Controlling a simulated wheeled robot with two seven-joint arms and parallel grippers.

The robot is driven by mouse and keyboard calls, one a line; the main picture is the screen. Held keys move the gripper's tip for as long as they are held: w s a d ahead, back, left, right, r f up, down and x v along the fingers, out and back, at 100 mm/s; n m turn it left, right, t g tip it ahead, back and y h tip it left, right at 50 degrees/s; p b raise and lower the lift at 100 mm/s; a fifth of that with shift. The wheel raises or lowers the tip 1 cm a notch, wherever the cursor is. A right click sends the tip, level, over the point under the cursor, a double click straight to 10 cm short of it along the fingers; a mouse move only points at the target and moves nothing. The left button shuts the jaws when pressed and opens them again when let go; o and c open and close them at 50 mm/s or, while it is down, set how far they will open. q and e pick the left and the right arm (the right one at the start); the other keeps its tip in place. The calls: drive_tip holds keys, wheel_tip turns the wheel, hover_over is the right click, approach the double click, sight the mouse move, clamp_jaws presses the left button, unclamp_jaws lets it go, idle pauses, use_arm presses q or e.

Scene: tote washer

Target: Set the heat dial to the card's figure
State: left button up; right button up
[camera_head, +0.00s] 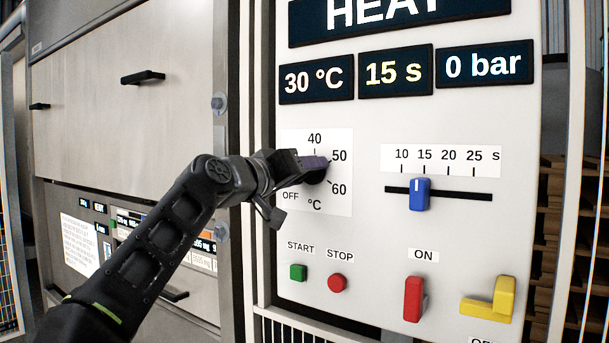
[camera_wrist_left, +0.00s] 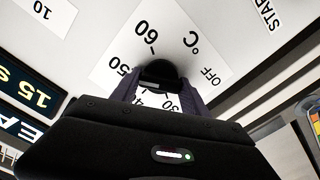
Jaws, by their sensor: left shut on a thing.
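The heat dial is a black knob (camera_head: 315,177) on a white scale plate (camera_head: 338,203) marked OFF, 40, 50, 60 and °C. My left gripper (camera_head: 308,164) is shut on the knob and covers much of it and the plate's left part. In the left wrist view, the fingers (camera_wrist_left: 158,90) sit on both sides of the dark knob (camera_wrist_left: 160,70). The pointer is hidden, so I cannot tell the dial's setting from it. The temperature display (camera_head: 317,80) reads 30 °C. I cannot make out a card with a readable figure. My right gripper is not in view.
Right of the dial is a blue slider (camera_head: 420,194) near 15 s. Below are a green START button (camera_head: 298,272), a red STOP button (camera_head: 338,283), a red ON switch (camera_head: 413,299) and a yellow lever (camera_head: 490,300). A white sheet (camera_head: 79,245) with tiny print is at the left.

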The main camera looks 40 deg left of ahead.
use_arm(q)
drive_tip(key=shift+f, duration=0.15)
drive_tip(key=o, duration=1.4)
drive_tip(key=shift+s+d+b, duration=0.1)
drive_tip(key=shift+s+b, duration=0.55)
drive_tip(key=shift+s, duration=3.25)
